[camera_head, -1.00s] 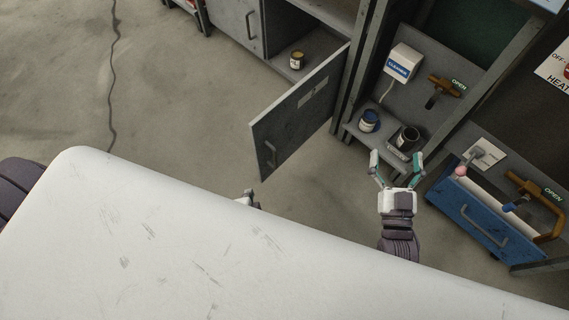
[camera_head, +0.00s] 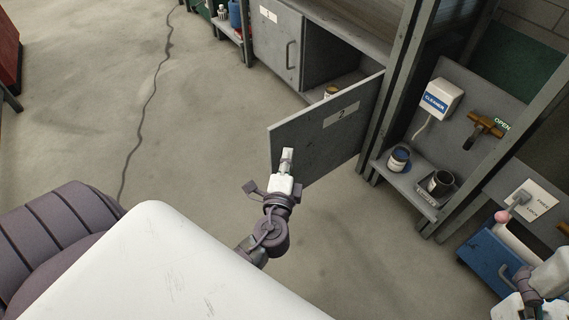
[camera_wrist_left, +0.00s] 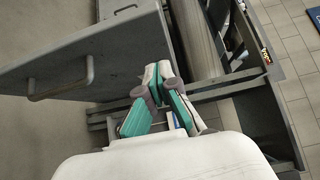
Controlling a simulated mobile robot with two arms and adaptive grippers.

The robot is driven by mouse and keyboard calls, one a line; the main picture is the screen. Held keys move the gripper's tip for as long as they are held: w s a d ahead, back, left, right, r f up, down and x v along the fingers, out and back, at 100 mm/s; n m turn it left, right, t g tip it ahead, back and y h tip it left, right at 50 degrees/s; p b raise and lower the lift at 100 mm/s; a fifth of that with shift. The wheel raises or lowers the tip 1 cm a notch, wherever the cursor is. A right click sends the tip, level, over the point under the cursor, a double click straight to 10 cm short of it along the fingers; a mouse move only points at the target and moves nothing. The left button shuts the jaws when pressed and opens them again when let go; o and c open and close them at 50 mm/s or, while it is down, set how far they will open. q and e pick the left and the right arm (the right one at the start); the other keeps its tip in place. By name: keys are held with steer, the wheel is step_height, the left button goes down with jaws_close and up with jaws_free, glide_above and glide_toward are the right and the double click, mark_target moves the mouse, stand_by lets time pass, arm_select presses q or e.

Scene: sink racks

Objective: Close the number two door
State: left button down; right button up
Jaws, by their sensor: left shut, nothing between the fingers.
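The number two door (camera_head: 325,130) is a grey panel with a white "2" label, swung open from its cabinet. Its hinged side is at the right by a grey post. My left gripper (camera_head: 287,157) is shut and empty, in front of the door's labelled face near its free edge. I cannot tell whether it touches. In the left wrist view the door (camera_wrist_left: 105,55) and its bar handle (camera_wrist_left: 62,88) lie left of the shut fingers (camera_wrist_left: 158,78). My right gripper (camera_head: 542,285) is partly in view at the lower right; its fingers are unclear.
The closed number one door (camera_head: 277,42) is left of the opening, where a can (camera_head: 331,91) stands inside. A blue-labelled can (camera_head: 399,158) and a dark can (camera_head: 440,182) stand on a low shelf at right. Floor at left is clear, except for a cable.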

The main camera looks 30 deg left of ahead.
mark_target(282, 129)
arm_select(q)
steer(key=w+a, duration=0.3)
steer(key=a, duration=0.1)
steer(key=shift+w, duration=0.4)
steer(key=shift+w+a, duration=0.15)
steer(key=shift+a, duration=0.35)
